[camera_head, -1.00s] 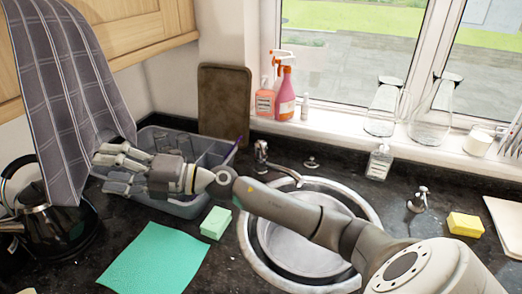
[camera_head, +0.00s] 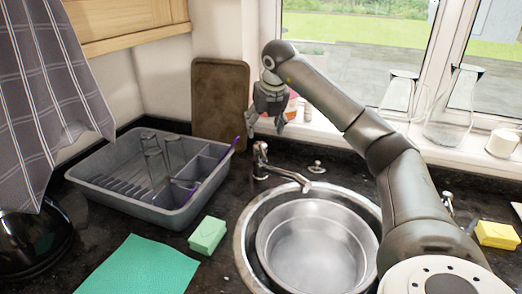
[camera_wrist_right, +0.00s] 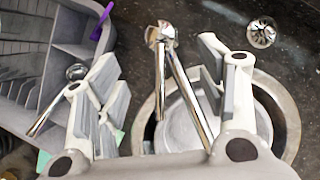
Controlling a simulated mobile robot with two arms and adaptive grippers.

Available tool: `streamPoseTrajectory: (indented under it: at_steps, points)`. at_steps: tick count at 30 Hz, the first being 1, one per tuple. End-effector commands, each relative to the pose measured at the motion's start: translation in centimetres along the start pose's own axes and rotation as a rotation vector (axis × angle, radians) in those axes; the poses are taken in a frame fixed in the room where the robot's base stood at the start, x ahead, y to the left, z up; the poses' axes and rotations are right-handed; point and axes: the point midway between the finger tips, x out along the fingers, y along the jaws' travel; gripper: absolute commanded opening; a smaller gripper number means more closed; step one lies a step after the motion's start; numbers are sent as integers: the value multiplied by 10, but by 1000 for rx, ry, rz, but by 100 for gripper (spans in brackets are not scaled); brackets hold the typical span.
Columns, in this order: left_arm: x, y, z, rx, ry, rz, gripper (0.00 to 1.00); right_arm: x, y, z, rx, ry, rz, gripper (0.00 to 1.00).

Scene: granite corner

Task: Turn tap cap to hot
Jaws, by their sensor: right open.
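The chrome tap (camera_head: 260,160) stands behind the sink, its spout reaching right over the rim. My right gripper (camera_head: 266,122) hangs fingers down above the tap, in front of the window frame. In the right wrist view the tap (camera_wrist_right: 161,36) shows in the gap between the two spread fingers of the right gripper (camera_wrist_right: 158,66), toward the top of the picture. The fingers are open and nothing is between the pads; no contact with the tap shows. Two chrome bars run down from the tap head there. My left gripper is in neither view.
A grey dish rack (camera_head: 95,192) with glasses stands left of the tap. The round sink (camera_head: 243,250) holds a metal bowl (camera_head: 320,245). A brown board (camera_head: 220,100) leans at the back. A green sponge (camera_head: 207,235) and cloth (camera_head: 140,268) lie in front. A bottle dispenser is partly hidden.

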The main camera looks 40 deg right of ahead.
Motion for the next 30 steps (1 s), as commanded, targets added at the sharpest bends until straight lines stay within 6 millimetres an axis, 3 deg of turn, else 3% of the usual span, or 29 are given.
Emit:
streamPoseTrajectory:
  at_steps: [5, 18, 24, 30]
  points:
    - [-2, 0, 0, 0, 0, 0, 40, 14, -3, 0, 6, 5, -10, 64]
    - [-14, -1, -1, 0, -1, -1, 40, 90, -3, 0, 5, 5, -7, 64]
    - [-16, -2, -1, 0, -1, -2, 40, 105, -3, 0, 5, 2, -7, 64]
    - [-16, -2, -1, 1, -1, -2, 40, 107, -3, 0, 4, 1, -6, 64]
